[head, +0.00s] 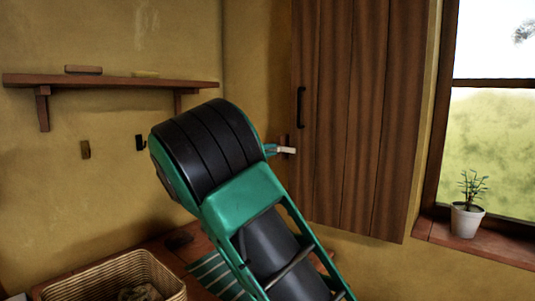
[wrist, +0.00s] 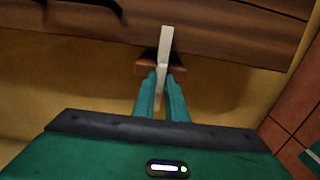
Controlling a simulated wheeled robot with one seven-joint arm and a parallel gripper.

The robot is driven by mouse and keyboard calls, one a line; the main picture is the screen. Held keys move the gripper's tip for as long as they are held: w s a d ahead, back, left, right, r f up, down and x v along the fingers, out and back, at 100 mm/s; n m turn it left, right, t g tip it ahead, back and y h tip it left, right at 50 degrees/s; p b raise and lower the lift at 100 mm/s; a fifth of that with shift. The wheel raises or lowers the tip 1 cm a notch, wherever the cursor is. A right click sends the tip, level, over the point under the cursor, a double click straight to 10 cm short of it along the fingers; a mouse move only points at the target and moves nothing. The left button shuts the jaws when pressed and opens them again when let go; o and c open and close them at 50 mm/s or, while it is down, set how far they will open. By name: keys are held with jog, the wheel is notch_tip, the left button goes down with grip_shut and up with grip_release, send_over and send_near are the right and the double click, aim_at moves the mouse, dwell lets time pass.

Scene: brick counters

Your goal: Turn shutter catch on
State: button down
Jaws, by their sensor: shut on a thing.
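The shutter (head: 350,110) is a tall brown plank panel with a dark handle (head: 300,107), hanging left of the window. The catch (head: 287,150) is a small pale lever at the shutter's left edge. In the wrist view the catch (wrist: 166,45) is a cream bar on a brown block (wrist: 143,68), its far end lying over the shutter's edge (wrist: 220,38). My gripper (head: 270,150) reaches it from the left. In the wrist view my gripper's teal fingers (wrist: 162,82) are shut on the catch, one on each side. My arm hides part of the wall below.
A wall shelf (head: 110,80) and small wall hooks (head: 86,149) are at the left. A wicker basket (head: 70,292) and a striped cloth (head: 208,272) lie on the counter below. A potted plant (head: 467,220) stands on the window sill at the right.

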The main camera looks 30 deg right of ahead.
jog(key=shift+w+a, duration=0.35)
jog(key=shift+a, duration=0.05)
jog(key=c, duration=1.8)
grip_release()
jog(key=shift+f, duration=0.15)
jog(key=shift+s+d, duration=0.1)
jog(key=shift+d, duration=0.1)
jog(key=v, duration=1)
jog(key=shift+a, duration=0.4)
jog(key=shift+s, duration=0.1)
jog(key=s+d+f+m+g+y, duration=0.25)
jog(key=s+d+f, duration=0.25)
jog(key=d+f, duration=0.25)
jog(key=s+d+f+m+g+y, duration=0.1)
jog(key=s+d+f+g+y, duration=0.1)
jog(key=s+d+f+y, duration=0.45)
jog(key=s+d+f+m+g+y, duration=0.1)
jog(key=s+d+f+m+y, duration=0.15)
jog(key=s+f, duration=0.65)
jog(key=s+a+f+m+y, duration=0.1)
jog(key=s+a, duration=0.4)
jog(key=s, duration=0.6)
jog(key=s+a+f+m+y, duration=0.2)
jog(key=s+a, duration=0.4)
jog(key=s, duration=0.5)
jog(key=m+y, duration=0.1)
jog(key=y, duration=0.1)
jog(key=shift+s+g+y, duration=0.2)
jog(key=shift+g+y, duration=0.15)
